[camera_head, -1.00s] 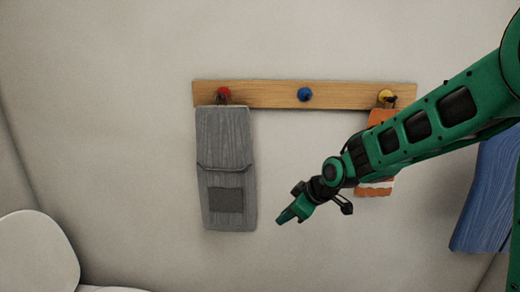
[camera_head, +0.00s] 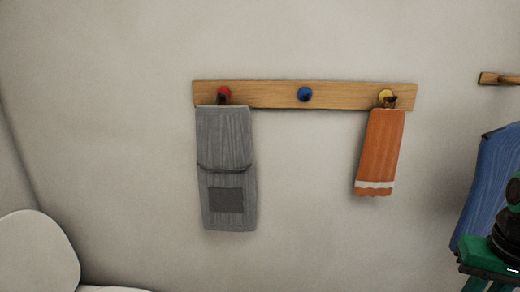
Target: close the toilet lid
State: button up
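A white rounded panel, which looks like the raised toilet lid (camera_head: 38,252), stands upright at the lower left of the head view. A thin strip of a white surface (camera_head: 112,289), perhaps the toilet seat or bowl, shows to its right at the bottom edge. The rest of the toilet is cut off below the picture.
A wooden peg rail (camera_head: 265,95) on the wall carries a grey hanging cloth (camera_head: 226,165) and an orange towel (camera_head: 380,150). A blue cloth (camera_head: 488,185) hangs at the right, near a second wooden rail (camera_head: 500,79). The space before the wall is clear.

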aim_at(37, 255)
jog(key=u, duration=1.9)
jog(key=k, duration=0.45)
jog(key=u, duration=0.45)
jog(key=i, duration=1.45)
jog(key=z, duration=0.1)
